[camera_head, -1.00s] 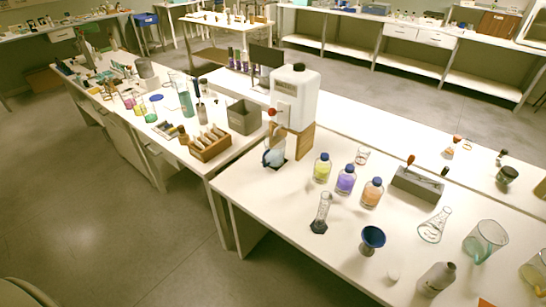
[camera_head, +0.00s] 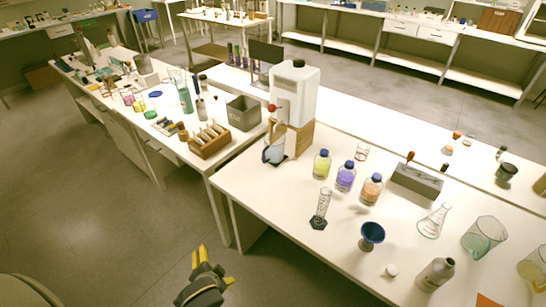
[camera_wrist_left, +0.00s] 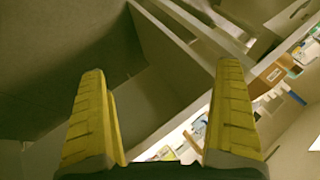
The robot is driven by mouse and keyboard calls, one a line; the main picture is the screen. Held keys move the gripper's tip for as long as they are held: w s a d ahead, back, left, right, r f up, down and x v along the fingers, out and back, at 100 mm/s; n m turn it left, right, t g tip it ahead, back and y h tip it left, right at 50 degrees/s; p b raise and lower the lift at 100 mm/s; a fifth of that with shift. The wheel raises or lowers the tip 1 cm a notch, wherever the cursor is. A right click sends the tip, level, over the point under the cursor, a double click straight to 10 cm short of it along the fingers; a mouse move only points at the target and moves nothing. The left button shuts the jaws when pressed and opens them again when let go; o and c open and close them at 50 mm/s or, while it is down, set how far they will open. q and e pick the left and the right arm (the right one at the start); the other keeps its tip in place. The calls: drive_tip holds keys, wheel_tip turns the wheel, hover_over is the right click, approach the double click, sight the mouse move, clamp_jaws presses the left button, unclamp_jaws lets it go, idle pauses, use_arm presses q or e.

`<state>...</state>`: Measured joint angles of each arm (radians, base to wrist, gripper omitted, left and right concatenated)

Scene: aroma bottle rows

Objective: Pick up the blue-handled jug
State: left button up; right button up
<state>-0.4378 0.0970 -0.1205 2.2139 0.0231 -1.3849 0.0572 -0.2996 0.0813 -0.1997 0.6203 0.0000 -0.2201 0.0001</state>
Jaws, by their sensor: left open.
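My left gripper (camera_head: 205,259) has yellow fingers and is low in the head view, over the floor in front of the bench. It is well apart from the jug. In the left wrist view the left gripper (camera_wrist_left: 160,72) has its two fingers wide apart with nothing between them. The jug cannot be made out in that view. My right gripper is not in view.
A glass cylinder (camera_head: 321,208) stands in front. The bench top (camera_head: 250,185) left of the cylinder is clear.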

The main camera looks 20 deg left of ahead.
use_arm(q)
drive_tip(key=w+d+r+n+t+h, duration=0.1)
drive_tip(key=w+d+r+n+t, duration=0.1)
drive_tip(key=w+r, duration=0.75)
drive_tip(key=w+d+r+n+t+h, duration=0.1)
drive_tip(key=w+d+r+n+t, duration=0.2)
drive_tip(key=w, duration=1.1)
drive_tip(key=w+d+r+n+t+h, duration=0.1)
drive_tip(key=w+d+r+n, duration=0.1)
drive_tip(key=w+r, duration=0.75)
approach(277, 137)
drive_tip(key=shift+x, duration=2.35)
drive_tip(key=shift+f, duration=0.15)
drive_tip(key=shift+c, duration=0.2)
drive_tip(key=c, duration=1.5)
drive_tip(key=shift+c, duration=0.5)
